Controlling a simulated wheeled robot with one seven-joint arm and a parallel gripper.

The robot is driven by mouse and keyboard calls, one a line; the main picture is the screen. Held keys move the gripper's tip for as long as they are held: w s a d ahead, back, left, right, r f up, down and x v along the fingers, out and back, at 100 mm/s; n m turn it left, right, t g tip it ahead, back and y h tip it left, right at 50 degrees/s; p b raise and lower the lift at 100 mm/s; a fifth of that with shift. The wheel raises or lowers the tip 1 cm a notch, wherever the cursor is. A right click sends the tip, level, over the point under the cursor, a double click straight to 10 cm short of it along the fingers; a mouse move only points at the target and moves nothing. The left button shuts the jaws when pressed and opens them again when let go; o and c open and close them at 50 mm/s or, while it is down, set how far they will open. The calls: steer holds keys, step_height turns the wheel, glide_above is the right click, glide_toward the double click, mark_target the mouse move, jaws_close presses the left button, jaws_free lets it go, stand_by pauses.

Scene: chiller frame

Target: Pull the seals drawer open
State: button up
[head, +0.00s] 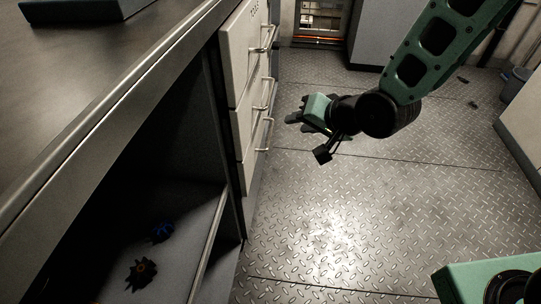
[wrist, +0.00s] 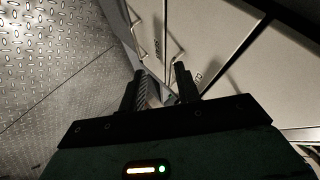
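A bench at the left of the head view has a stack of pale drawers, with a top drawer (head: 243,55), a middle drawer (head: 243,122) and a lower drawer (head: 252,160). All look closed, and each has a metal bar handle. I cannot read which label says seals. My gripper (head: 297,116) is right of the stack, apart from the fronts, pointing towards the handles. In the wrist view my gripper (wrist: 161,76) has its two dark fingers apart. Pale drawer fronts (wrist: 215,35) fill the upper right there, and a metal handle shows near the fingertips; I cannot tell whether they touch it.
An open shelf (head: 190,210) left of the drawers holds a small blue item (head: 161,232) and a dark item with an orange centre (head: 141,272). A dark tray (head: 85,10) lies on the bench top. The tread-plate floor (head: 330,210) beside the drawers is clear.

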mark_target(271, 135)
steer(key=w+d+f+m+t+y+b, duration=0.1)
steer(key=w+d+f+m+t+b, duration=0.15)
steer(key=f+b, duration=0.65)
steer(key=w+d+f+m+t+y+b, duration=0.1)
steer(key=w+f+m+t+y+b, duration=0.2)
steer(key=f+b, duration=0.6)
steer(key=shift+m+h, duration=0.6)
steer(key=shift+m, duration=0.35)
steer(key=b+x, duration=0.2)
steer(key=x, duration=0.4)
steer(key=f+b+x, duration=0.1)
steer(key=b+x, duration=0.1)
steer(key=x, duration=0.4)
steer(key=d+f+b+x, duration=0.1)
steer(key=b+x, duration=0.1)
steer(key=x, duration=0.4)
steer(key=shift+w+a+f, duration=0.1)
steer(key=shift+w+a, duration=0.1)
steer(key=shift+w, duration=0.1)
jaws_close()
